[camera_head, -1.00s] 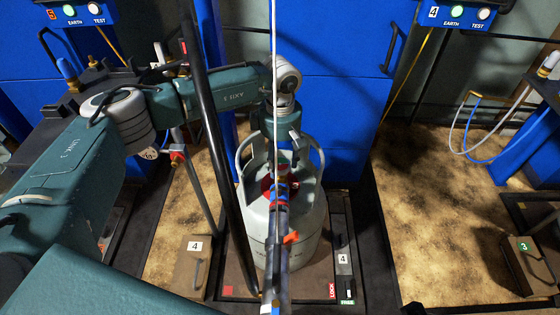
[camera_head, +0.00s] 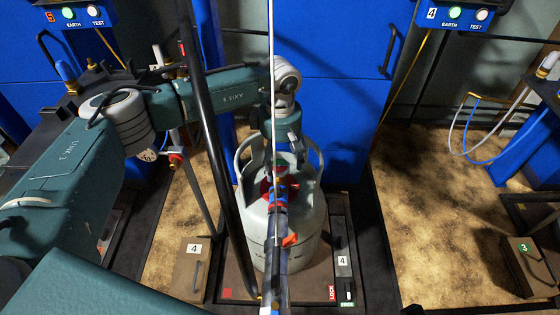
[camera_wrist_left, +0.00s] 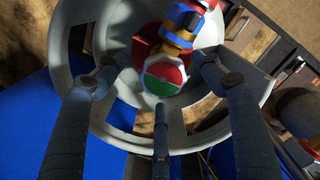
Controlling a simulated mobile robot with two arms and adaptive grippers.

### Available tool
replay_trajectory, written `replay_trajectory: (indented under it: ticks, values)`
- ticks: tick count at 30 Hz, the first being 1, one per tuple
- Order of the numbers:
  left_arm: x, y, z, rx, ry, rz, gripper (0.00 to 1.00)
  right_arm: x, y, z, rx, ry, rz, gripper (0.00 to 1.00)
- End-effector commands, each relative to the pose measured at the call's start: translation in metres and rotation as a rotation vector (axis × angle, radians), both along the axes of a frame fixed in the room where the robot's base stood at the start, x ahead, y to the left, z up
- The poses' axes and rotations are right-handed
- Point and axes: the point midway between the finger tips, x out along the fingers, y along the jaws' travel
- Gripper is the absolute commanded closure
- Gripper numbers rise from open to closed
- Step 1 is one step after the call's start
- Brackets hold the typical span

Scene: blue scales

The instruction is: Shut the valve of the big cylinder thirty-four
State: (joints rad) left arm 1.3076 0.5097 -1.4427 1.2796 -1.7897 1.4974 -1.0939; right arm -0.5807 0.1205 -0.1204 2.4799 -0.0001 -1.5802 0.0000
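A big pale grey cylinder (camera_head: 309,225) stands upright on the scale (camera_head: 235,270) at station 4; I cannot read a number on it. In the left wrist view its valve knob (camera_wrist_left: 163,75), red and green, sits inside the pale collar (camera_wrist_left: 70,40). My left gripper (camera_head: 283,165) is over the collar from above. A filling head with red, blue and brass parts (camera_wrist_left: 183,25) is beside the knob. My right gripper is not in view.
A dark filling tube with an orange lever (camera_head: 290,239) runs up in front of the cylinder. A dark vertical pole (camera_head: 215,150) stands to its left. Blue panels (camera_head: 335,100) are close behind. Tan floor (camera_head: 430,220) lies open to the right.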

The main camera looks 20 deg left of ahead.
Motion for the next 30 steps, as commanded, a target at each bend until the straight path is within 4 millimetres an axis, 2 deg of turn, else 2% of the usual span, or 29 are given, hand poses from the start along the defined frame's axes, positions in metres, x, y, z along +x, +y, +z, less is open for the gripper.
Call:
replay_trajectory:
  ticks: [5,8,11,21,24,30]
  values:
    - [0.000,0.001,0.000,0.002,0.001,0.002,0.32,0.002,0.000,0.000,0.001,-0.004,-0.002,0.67]
    - [0.000,0.001,0.007,0.002,0.000,0.002,0.32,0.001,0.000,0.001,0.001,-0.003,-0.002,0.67]
    - [0.000,0.001,0.023,0.002,-0.001,0.001,0.32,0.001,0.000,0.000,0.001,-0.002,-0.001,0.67]
    - [0.000,0.000,0.093,0.001,-0.001,0.000,0.32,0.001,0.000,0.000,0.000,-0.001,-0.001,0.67]
    - [0.000,0.000,0.107,0.002,-0.001,0.000,0.32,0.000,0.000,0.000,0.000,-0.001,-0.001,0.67]
    - [0.000,0.000,0.119,0.001,0.001,0.000,0.32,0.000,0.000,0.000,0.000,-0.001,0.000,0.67]
